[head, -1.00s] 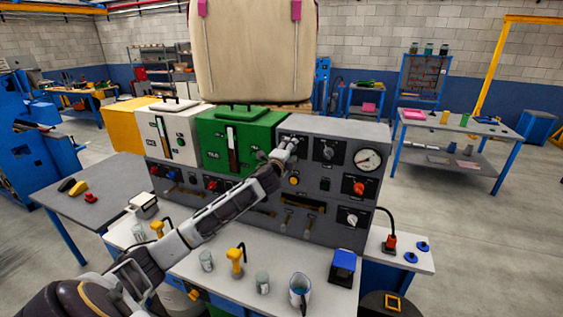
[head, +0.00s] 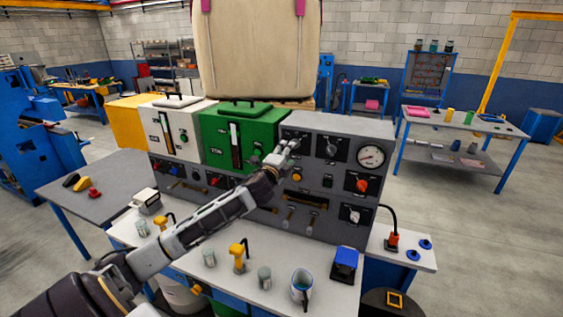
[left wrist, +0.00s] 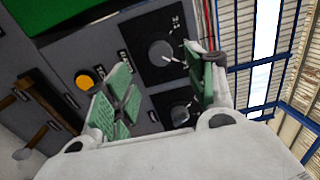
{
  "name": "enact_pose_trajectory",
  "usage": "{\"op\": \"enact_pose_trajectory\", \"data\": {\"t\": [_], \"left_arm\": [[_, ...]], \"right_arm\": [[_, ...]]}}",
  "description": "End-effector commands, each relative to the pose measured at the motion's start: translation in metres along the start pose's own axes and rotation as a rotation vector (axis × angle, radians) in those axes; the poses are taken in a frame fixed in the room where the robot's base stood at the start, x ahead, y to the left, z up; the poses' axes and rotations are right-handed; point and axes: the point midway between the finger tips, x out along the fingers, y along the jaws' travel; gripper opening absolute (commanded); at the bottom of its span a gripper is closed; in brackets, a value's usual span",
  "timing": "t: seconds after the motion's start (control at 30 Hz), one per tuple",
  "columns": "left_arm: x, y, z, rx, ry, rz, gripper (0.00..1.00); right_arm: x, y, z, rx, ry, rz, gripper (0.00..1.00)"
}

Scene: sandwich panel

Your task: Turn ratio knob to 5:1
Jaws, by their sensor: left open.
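The grey control panel (head: 336,205) stands on the bench and carries several knobs. A grey knob on a black plate (head: 331,148) is at its upper middle, right of my left gripper (head: 287,150). The gripper is at the panel's upper left and partly hides another black plate there. In the left wrist view the gripper (left wrist: 160,92) is open, with its green pads apart. Labels are too small to read, so I cannot tell which is the ratio knob. My right gripper is out of view.
A green tank (head: 222,143) and a white tank (head: 161,125) stand left of the gripper. A round gauge (head: 371,156) and a red knob (head: 362,185) are at the panel's right.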

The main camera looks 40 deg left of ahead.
Motion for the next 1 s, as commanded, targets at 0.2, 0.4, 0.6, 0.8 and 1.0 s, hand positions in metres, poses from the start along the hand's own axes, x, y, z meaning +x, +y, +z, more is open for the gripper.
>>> {"op": "enact_pose_trajectory", "data": {"t": [0.2, 0.4, 0.6, 0.8, 1.0], "left_arm": [[-0.015, 0.001, 0.0, 0.001, 0.001, 0.002, 0.56], [-0.028, 0.001, 0.0, 0.0, 0.001, 0.002, 0.56], [-0.04, 0.001, 0.0, 0.0, 0.0, 0.001, 0.56], [-0.046, 0.001, 0.0, 0.0, 0.0, 0.002, 0.56], [-0.047, 0.0, 0.0, 0.0, 0.0, 0.0, 0.56]], "right_arm": [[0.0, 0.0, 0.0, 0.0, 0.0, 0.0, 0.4], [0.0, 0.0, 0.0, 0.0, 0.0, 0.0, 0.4], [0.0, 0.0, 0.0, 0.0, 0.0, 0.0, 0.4], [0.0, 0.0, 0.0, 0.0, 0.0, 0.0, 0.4], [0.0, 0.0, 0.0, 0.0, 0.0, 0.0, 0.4]]}}
